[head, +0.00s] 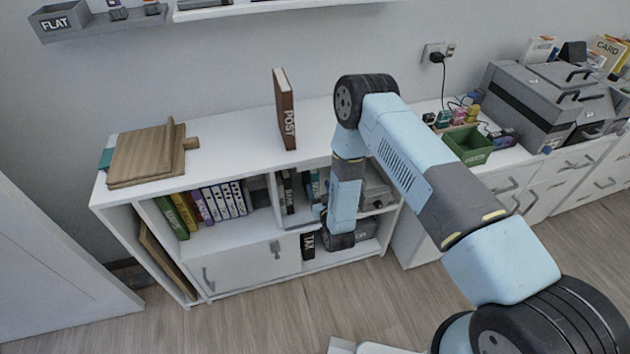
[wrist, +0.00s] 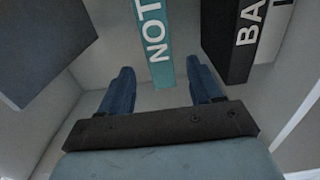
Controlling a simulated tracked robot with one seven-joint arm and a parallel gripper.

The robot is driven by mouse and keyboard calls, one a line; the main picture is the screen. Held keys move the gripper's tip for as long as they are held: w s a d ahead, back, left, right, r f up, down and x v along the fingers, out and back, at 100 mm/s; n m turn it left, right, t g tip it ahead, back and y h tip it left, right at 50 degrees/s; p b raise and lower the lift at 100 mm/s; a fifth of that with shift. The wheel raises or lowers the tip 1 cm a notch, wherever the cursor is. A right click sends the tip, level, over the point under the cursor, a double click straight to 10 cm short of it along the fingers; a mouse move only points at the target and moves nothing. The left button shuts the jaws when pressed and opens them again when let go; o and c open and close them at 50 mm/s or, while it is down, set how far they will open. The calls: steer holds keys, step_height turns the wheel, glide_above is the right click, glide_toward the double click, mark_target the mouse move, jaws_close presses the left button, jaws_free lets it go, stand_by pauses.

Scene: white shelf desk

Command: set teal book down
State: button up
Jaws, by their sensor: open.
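The teal book (wrist: 152,40), its spine lettered "NOT", stands upright in the wrist view on a white shelf floor. My gripper (wrist: 159,66) is open, with one blue finger on each side of the teal book's lower end. Gaps show between the fingers and the spine. In the head view my arm reaches down to the front of the shelf desk's middle opening, where a teal spine (head: 312,184) shows partly behind the arm. My fingers are hard to make out there.
A black book (wrist: 231,40) lettered "BA" stands close on the right in the wrist view, and a dark grey block (wrist: 42,48) is at left. On the desk top are a brown "POST" book (head: 284,112) and wooden boards (head: 147,155). A green bin (head: 468,146) stands right.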

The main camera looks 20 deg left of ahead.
steer(key=shift+v, duration=1.35)
